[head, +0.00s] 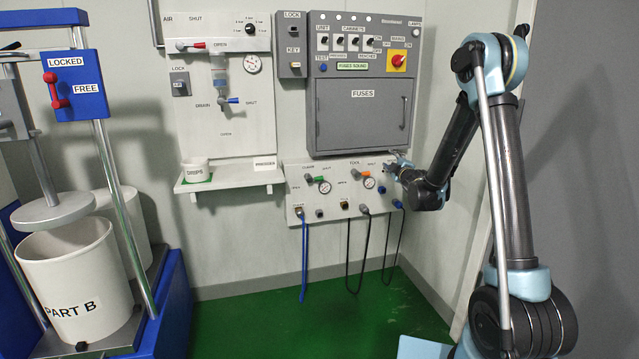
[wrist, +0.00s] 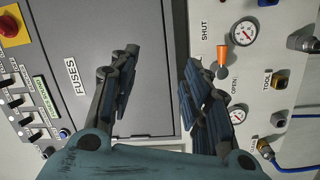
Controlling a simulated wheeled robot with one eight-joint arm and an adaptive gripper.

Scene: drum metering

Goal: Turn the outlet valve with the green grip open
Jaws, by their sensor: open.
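The outlet valve with the green grip (head: 319,179) is on the left part of the lower sloped panel in the head view. Its grip points to the right, towards a SHUT label, just above a round gauge (head: 325,188). My gripper (head: 397,163) is at the right end of that panel, to the right of the green grip and apart from it. In the wrist view my gripper (wrist: 159,68) is open and empty, its fingers in front of the FUSES door and panel edge. The green grip does not show there; my gripper covers that area.
An orange-gripped valve (head: 364,173) sits between the green one and my gripper; it also shows in the wrist view (wrist: 222,56). The grey fuse cabinet (head: 361,118) is above the panel. Hoses (head: 304,255) hang below. A blue press stands at the left.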

